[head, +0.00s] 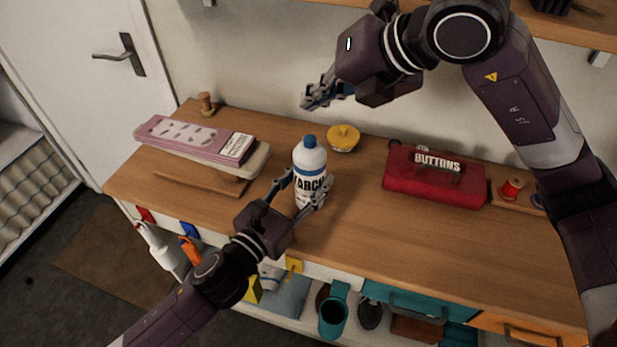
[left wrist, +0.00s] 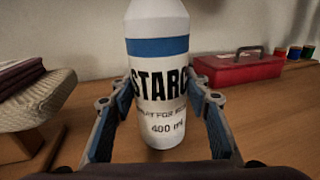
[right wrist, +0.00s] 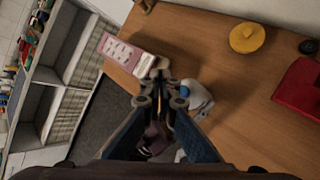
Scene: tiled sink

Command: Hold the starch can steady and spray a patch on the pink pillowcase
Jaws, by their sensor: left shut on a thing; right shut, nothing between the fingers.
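The starch can (head: 310,163) is white with a blue cap and blue band, standing upright on the wooden bench. My left gripper (head: 297,194) is shut on its lower body; in the left wrist view the fingers clasp the starch can (left wrist: 160,60) from both sides. My right gripper (head: 318,97) is shut and empty, in the air above and behind the can. In the right wrist view the can (right wrist: 197,97) is partly hidden behind the fingers. The pink pillowcase (head: 180,137) lies folded on a padded board (head: 255,163) at the left, with a white label on it.
A yellow lidded pot (head: 343,138) stands behind the can. A red buttons box (head: 434,178) and thread spools (head: 511,189) are at the right. A wooden stamp-like object (head: 206,103) stands at the back left. The bench front right of the can is clear.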

